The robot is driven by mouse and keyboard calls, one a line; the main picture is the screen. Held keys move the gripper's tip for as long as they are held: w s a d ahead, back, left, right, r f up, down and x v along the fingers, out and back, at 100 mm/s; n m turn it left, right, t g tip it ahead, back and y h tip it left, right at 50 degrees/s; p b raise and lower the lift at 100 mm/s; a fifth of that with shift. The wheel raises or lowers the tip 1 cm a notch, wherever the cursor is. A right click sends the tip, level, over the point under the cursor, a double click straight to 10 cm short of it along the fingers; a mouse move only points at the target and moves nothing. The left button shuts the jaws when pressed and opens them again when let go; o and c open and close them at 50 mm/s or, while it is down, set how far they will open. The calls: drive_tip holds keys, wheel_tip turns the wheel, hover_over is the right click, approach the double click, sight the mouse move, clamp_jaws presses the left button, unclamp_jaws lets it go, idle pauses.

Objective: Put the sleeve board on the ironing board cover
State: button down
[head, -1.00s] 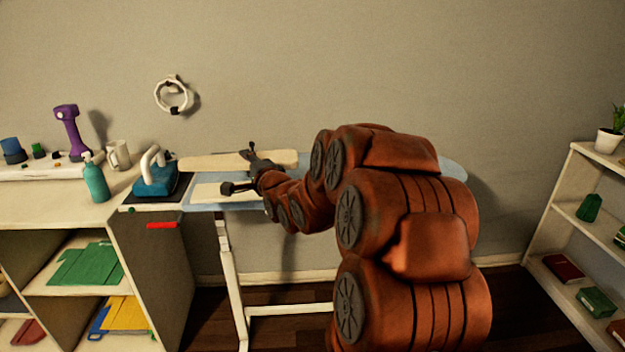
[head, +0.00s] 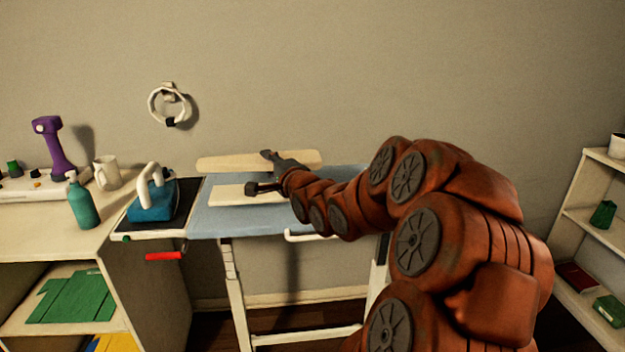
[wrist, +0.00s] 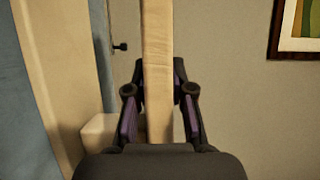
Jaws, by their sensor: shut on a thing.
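The sleeve board has a long cream upper plank (head: 222,163) and a paler base (head: 232,195) below it. My gripper (head: 260,171) is shut on the upper plank, one finger on each side. The wrist view shows the plank (wrist: 157,40) between the fingertips, with a pale block joining it to the base (wrist: 50,60) at left. The light blue ironing board cover (head: 225,222) lies beneath the sleeve board; it also shows in the wrist view (wrist: 20,125). The base is over the cover; I cannot tell whether they touch. My arm hides the cover's right part.
A blue iron (head: 152,203) stands on a dark pad at the cover's left end. A teal bottle (head: 83,204), a mug (head: 107,173) and a purple handheld thing (head: 55,150) are on the left counter. A wall ring (head: 169,105) hangs behind. A shelf (head: 600,200) is at right.

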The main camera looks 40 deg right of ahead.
drive_tip(key=d+f, duration=0.1)
drive_tip(key=d, duration=0.4)
drive_tip(key=d+f+p, duration=0.1)
drive_tip(key=d+f, duration=0.1)
drive_tip(key=d, duration=0.3)
drive_tip(key=w+d+f+p, duration=0.1)
drive_tip(key=d+f, duration=0.1)
drive_tip(key=d, duration=0.3)
drive_tip(key=shift+d, duration=0.3)
drive_tip(key=c, duration=1)
unclamp_jaws()
drive_tip(key=shift+f, duration=0.1)
drive_tip(key=shift+s, duration=0.3)
drive_tip(key=v, duration=1.1)
drive_tip(key=shift+s+a, duration=0.15)
drive_tip(key=shift+s, duration=0.1)
